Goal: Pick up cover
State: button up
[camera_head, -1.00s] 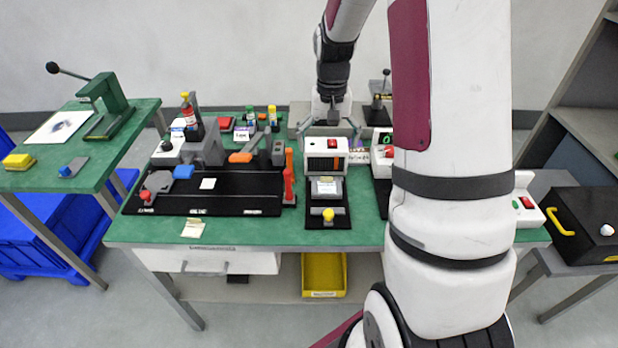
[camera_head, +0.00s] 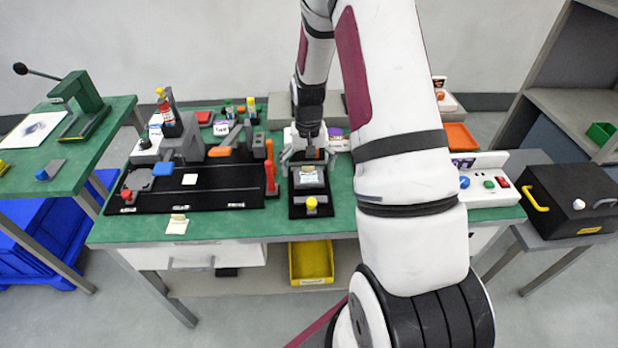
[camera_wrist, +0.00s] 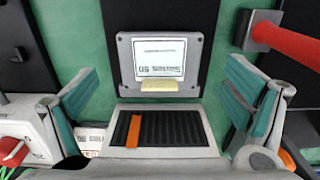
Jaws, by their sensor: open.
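A grey square piece with a white label and a small yellow tab, which looks like the cover, lies on a black base plate (camera_head: 297,211). The grey piece shows in the wrist view (camera_wrist: 125,60) and in the head view (camera_head: 309,186). My gripper (camera_head: 309,161) is open and empty above the station, pointing down. In the wrist view its teal-padded fingers (camera_wrist: 165,100) stand wide apart, left and right of the picture's middle, with the grey piece between and slightly beyond them. I see no contact with the piece.
A red handle (camera_head: 271,178) stands close to one finger. A yellow bin (camera_head: 311,262) sits below the table.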

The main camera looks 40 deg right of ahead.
jog(key=shift+f, duration=1.2)
jog(key=c, duration=1.3)
jog(key=shift+o, duration=0.2)
